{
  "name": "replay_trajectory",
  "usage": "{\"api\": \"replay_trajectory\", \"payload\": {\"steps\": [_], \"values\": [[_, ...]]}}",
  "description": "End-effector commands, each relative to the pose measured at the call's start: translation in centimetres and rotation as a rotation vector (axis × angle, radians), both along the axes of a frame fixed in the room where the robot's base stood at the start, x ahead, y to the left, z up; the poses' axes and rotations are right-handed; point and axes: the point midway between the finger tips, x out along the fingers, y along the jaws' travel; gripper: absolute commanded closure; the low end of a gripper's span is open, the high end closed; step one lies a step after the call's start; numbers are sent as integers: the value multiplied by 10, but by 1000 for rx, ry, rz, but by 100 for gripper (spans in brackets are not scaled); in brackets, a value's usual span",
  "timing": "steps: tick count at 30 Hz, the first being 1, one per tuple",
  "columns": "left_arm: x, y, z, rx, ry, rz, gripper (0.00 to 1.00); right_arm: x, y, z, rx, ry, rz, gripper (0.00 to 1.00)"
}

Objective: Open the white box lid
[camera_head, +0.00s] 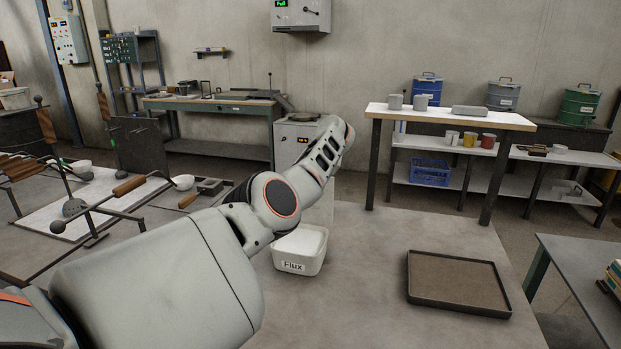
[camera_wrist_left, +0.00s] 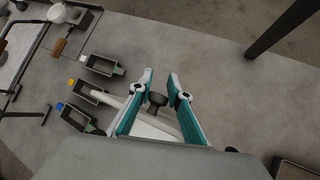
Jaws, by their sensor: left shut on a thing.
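A white box labelled "Flux" (camera_head: 291,266) stands on the grey table in the head view, just right of my left arm. A white surface shows inside its rim; I cannot tell whether that is its lid or its contents. In the left wrist view, my left gripper (camera_wrist_left: 160,77) has its teal fingers on either side of a dark knob (camera_wrist_left: 157,98), and it is shut on that knob. Pale white parts (camera_wrist_left: 150,130) lie below the knob, partly hidden by the fingers and wrist. The gripper's fingers are hidden in the head view. My right gripper is not in view.
An empty-looking dark tray (camera_head: 455,282) lies to the right on the table. Several small metal moulds (camera_wrist_left: 102,65) lie left of the fingers. Ladles with wooden handles (camera_head: 128,186) are at the left. A white-topped bench (camera_head: 445,115) stands behind. The table's middle is clear.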

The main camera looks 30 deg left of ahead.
Motion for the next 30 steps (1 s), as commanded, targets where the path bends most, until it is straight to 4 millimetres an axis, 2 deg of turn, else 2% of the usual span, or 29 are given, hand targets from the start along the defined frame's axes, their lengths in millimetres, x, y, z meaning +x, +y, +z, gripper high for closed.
{"api": "replay_trajectory", "payload": {"steps": [1, 9, 10, 12, 30], "values": [[-2, -11, -16, -20, 18, -8, 100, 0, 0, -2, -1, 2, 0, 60], [-2, -11, -16, -21, 18, -9, 100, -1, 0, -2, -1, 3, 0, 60], [-2, -11, -16, -21, 18, -9, 80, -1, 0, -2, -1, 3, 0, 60], [-2, -11, -15, -20, 18, -8, 65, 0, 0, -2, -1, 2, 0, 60], [-1, -4, -6, -8, 8, -4, 65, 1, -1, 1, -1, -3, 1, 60]]}}
